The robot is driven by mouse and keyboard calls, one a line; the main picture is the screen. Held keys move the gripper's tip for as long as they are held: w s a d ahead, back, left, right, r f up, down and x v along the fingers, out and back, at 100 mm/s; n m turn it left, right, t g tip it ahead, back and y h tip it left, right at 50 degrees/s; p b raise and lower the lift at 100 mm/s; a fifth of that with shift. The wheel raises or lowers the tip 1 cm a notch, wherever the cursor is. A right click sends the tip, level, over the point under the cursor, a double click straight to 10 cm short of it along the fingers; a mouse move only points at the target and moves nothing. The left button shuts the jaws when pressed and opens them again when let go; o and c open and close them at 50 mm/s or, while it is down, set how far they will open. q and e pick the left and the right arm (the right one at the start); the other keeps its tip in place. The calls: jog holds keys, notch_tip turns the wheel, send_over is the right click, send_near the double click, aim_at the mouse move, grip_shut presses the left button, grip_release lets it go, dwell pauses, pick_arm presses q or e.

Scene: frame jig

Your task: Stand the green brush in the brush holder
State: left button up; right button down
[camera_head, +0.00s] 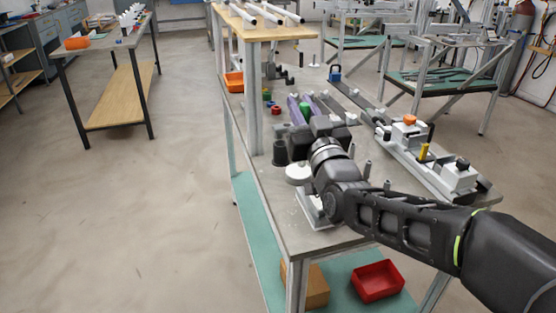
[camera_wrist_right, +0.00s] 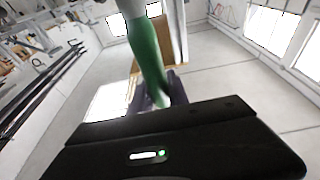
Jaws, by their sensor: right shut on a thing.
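My right arm comes in from the right in the head view, with its gripper (camera_head: 318,130) over the workbench. The gripper is shut on the green brush; the fingers are mostly hidden behind the wrist. The brush's green handle (camera_wrist_right: 148,55) rises from the jaws in the right wrist view, slightly tilted there. In the head view a small green part (camera_head: 304,110) shows just beyond the gripper. A dark upright cup (camera_head: 280,153), possibly the brush holder, stands just left of the gripper; I cannot tell for sure. My left gripper is not in view.
A white round piece (camera_head: 298,174) and a light metal plate (camera_head: 314,210) sit near my wrist. A white fixture (camera_head: 415,145) with orange and yellow parts stands on the right. Purple bars (camera_head: 295,108) lie beyond the gripper. A shelf post (camera_head: 254,105) rises at the bench's left edge.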

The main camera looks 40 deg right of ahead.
jog(key=w+d+p, duration=0.1)
jog(key=w+d, duration=0.1)
jog(key=w, duration=0.6)
jog(key=w+d+p, duration=0.1)
jog(key=w+d, duration=0.2)
jog(key=w, duration=0.5)
jog(key=shift+d+p, duration=0.3)
jog(key=shift+d, duration=0.05)
jog(key=f, duration=0.1)
jog(key=w+f, duration=0.1)
jog(key=f, duration=0.1)
jog(key=shift+d+f+p, duration=0.15)
jog(key=shift+f+p, duration=0.1)
jog(key=shift+p, duration=0.1)
jog(key=shift+f+b, duration=0.2)
jog(key=shift+b, duration=0.1)
jog(key=c, duration=1.3)
grip_release()
